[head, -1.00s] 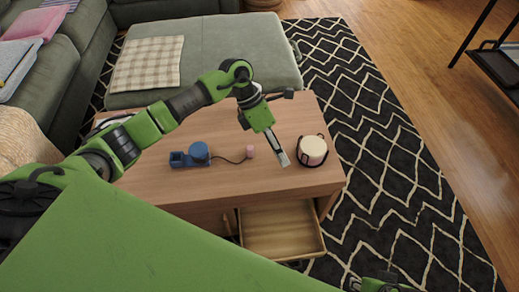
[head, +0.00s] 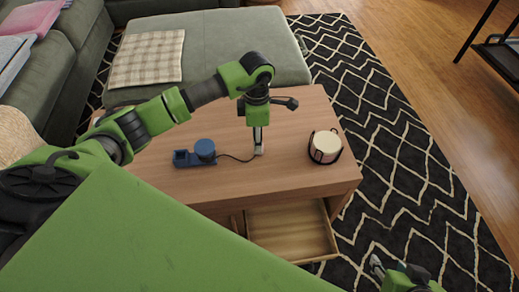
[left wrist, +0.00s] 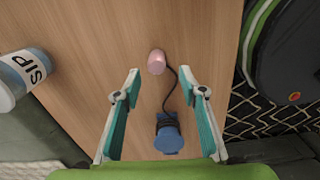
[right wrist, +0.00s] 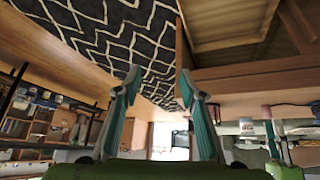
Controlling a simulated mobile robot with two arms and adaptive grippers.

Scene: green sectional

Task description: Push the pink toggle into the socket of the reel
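The blue reel (head: 205,150) stands on the wooden table, and its base has a box-like part with a dark recess at the left end. It also shows in the left wrist view (left wrist: 168,140). A dark cable runs from it to the pink toggle (left wrist: 156,62), which stands on the table. My left gripper (head: 259,150) points down over the toggle and mostly hides it in the head view. In the left wrist view my left gripper (left wrist: 160,75) is open and empty, with the toggle just beyond the fingertips. My right gripper (right wrist: 159,72) is open and empty, low beside the table.
A cream-topped container (head: 326,147) stands at the table's right. A cup marked SIP (left wrist: 22,77) shows in the left wrist view. An open drawer (head: 290,232) juts from the table's front. A green ottoman (head: 230,55) lies behind; patterned rug (head: 385,120) extends to the right.

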